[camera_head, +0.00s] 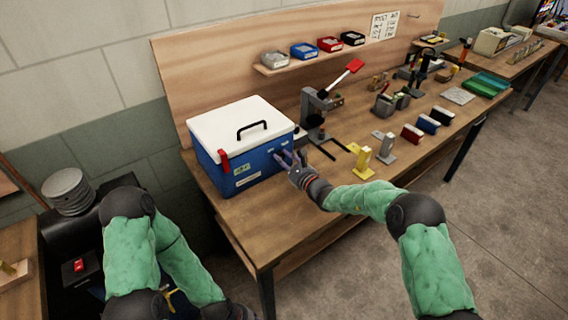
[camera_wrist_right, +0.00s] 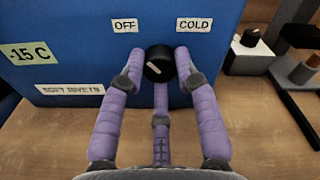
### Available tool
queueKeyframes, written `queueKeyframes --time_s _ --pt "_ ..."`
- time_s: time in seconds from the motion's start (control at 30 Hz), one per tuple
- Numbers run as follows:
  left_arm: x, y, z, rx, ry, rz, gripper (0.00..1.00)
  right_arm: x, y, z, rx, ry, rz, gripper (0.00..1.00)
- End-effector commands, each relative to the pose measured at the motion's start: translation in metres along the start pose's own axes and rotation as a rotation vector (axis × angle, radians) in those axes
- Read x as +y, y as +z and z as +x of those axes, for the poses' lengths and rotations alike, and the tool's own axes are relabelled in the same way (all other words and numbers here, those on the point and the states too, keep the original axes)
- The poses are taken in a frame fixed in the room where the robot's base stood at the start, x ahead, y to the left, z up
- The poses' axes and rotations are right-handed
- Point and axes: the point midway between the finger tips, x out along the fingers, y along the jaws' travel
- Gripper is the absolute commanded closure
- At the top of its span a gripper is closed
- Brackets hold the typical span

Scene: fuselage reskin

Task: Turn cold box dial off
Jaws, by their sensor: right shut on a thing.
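The cold box (camera_head: 240,145) is a blue box with a white lid and black handle, standing on the workbench. My right gripper (camera_head: 286,157) is at its front face. In the right wrist view the black dial (camera_wrist_right: 158,62) sits on the blue wall below the OFF label (camera_wrist_right: 125,26) and the COLD label (camera_wrist_right: 194,24). The purple fingers of the right gripper (camera_wrist_right: 157,70) are shut on the dial from both sides, a third finger below. A white mark shows on the dial's lower left. My left arm hangs at the lower left; its gripper is out of view.
A grey press with a red lever (camera_head: 318,110) stands right of the box. A yellow tool (camera_head: 362,162) and a grey one (camera_head: 384,148) stand near the bench's front edge. Bare bench top (camera_head: 240,215) lies in front of the box.

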Motion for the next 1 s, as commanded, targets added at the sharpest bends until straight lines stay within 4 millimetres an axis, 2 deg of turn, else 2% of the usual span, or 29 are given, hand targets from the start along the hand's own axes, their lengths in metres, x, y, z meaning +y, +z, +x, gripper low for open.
queueKeyframes --time_s 0.3,0.77,0.8,0.83,0.87,1.0 --pt "-0.0029 -0.0004 0.0081 0.0 0.0 0.0 0.6 0.0007 -0.0011 -0.0003 0.004 -0.002 -0.084 1.0" --pt "-0.003 -0.0004 0.0083 0.0 0.0 0.0 0.6 0.0007 -0.0008 -0.0003 0.004 -0.002 -0.094 1.0" --pt "-0.003 -0.0004 0.0083 0.0 0.0 0.0 0.6 0.0007 -0.0008 -0.0003 0.004 -0.002 -0.094 0.56" --pt "-0.003 -0.0004 0.0083 0.0 0.0 0.0 0.6 0.0007 -0.0008 -0.0003 0.004 -0.002 -0.094 0.48" --pt "-0.003 -0.0004 0.0083 0.0 0.0 0.0 0.6 0.0007 -0.0008 -0.0003 0.004 -0.002 -0.094 0.44" --pt "-0.003 -0.0004 0.0083 0.0 0.0 0.0 0.6 0.0005 -0.0004 -0.0002 0.004 -0.002 -0.093 0.44"
